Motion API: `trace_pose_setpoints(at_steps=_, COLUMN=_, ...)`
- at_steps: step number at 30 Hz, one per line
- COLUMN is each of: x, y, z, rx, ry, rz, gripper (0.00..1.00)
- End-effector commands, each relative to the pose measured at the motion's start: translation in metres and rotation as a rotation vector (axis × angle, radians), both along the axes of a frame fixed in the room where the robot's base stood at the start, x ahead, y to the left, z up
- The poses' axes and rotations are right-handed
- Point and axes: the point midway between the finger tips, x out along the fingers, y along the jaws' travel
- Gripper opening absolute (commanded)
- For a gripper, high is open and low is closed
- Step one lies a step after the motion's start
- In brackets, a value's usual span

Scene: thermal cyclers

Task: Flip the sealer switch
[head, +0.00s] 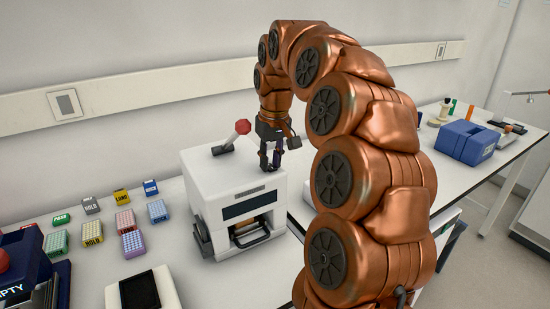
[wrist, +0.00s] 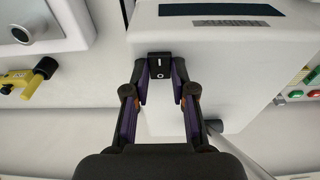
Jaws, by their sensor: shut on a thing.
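The sealer (head: 235,190) is a white box on the bench in the head view, with a dark front panel, a slot with a handle below it, and a red-knobbed lever (head: 242,127) on top. In the wrist view its white casing (wrist: 240,60) fills the middle. The switch (wrist: 159,66) is a small black rocker on the casing, with a white line and a circle. My gripper (head: 271,162) reaches down to the top right of the sealer. In the wrist view my gripper (wrist: 160,84) is shut on the switch, a finger at each side. The switch is hidden in the head view.
Several coloured tube racks (head: 92,232) and labelled blocks (head: 121,196) lie left of the sealer. A white device with a dark screen (head: 140,291) is at the front. A blue case (head: 467,142) stands on the right bench. A yellow item (wrist: 28,80) shows left in the wrist view.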

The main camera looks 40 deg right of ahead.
Motion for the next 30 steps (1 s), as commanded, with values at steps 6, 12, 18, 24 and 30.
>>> trace_pose_setpoints(at_steps=6, x=-0.001, y=0.000, z=-0.001, rx=0.000, ry=0.003, rz=0.000, gripper=0.26)
trace_pose_setpoints(at_steps=12, x=0.000, y=0.000, z=-0.001, rx=0.000, ry=0.001, rz=0.000, gripper=0.47)
trace_pose_setpoints(at_steps=18, x=0.000, y=0.000, z=0.000, rx=0.000, ry=0.001, rz=0.000, gripper=0.50)
trace_pose_setpoints(at_steps=24, x=0.000, y=0.000, z=0.001, rx=0.000, ry=0.000, rz=0.000, gripper=0.50)
trace_pose_setpoints(at_steps=30, x=-0.002, y=0.000, z=0.011, rx=0.000, ry=0.002, rz=0.000, gripper=0.50)
